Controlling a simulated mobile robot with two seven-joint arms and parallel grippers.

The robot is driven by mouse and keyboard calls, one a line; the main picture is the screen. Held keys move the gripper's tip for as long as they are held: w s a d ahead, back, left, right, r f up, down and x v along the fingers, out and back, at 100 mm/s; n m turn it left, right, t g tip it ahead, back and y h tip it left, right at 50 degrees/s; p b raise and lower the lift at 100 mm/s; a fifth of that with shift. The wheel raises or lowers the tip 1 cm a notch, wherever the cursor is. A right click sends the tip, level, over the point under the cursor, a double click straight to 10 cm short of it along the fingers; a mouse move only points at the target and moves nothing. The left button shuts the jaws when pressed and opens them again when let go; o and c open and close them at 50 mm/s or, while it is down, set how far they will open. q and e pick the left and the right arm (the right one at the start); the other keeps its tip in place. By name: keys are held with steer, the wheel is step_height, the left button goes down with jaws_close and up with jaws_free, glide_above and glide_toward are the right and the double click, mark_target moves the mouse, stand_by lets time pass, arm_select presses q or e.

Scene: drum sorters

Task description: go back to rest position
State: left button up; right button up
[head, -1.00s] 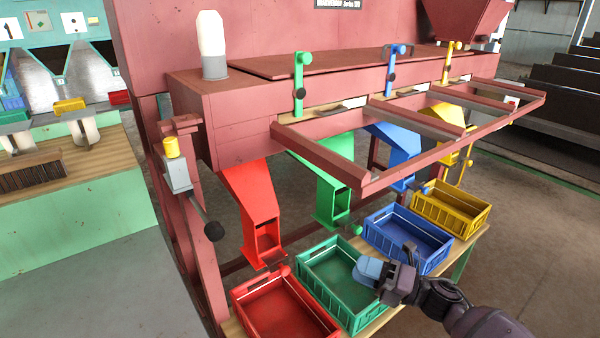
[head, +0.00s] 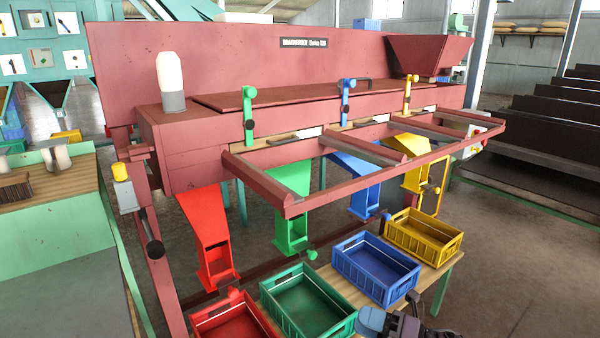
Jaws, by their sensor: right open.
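My right gripper (head: 373,321) shows at the bottom edge of the head view, right of the green crate and below the blue crate. Its blue-grey finger part and dark body are cut off by the frame. It is open, and I see nothing held in it. My left gripper is not in view.
A red sorting machine (head: 170,140) fills the middle, with red, green, blue and yellow chutes. Below, a wooden bench bears a red crate (head: 206,322), green crate (head: 302,332), blue crate (head: 358,283) and yellow crate (head: 410,247). Open floor lies to the right.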

steer(key=s+d+f+m+t+h+b, duration=0.35)
steer(key=s+f+m+h, duration=0.45)
steer(key=s+m, duration=0.45)
steer(key=s+d+f+m+t+h+b, duration=0.4)
steer(key=s+f+m+h, duration=0.3)
steer(key=s+f+m, duration=0.55)
arm_select(q)
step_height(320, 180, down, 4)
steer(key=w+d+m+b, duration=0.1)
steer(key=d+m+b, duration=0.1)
steer(key=b, duration=0.1)
arm_select(e)
steer(key=s+d+r+m+g+h, duration=0.25)
steer(key=s+d+m+g, duration=0.2)
steer(key=s+m, duration=0.25)
arm_select(q)
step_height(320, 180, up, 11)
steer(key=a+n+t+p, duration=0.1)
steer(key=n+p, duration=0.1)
steer(key=p, duration=1.6)
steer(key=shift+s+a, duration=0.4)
arm_select(e)
step_height(320, 180, up, 11)
steer(key=s+d+m, duration=0.1)
steer(key=d+m, duration=0.1)
steer(key=shift+s+t+h, duration=0.2)
steer(key=shift+t+h, duration=0.1)
steer(key=shift+h, duration=0.05)
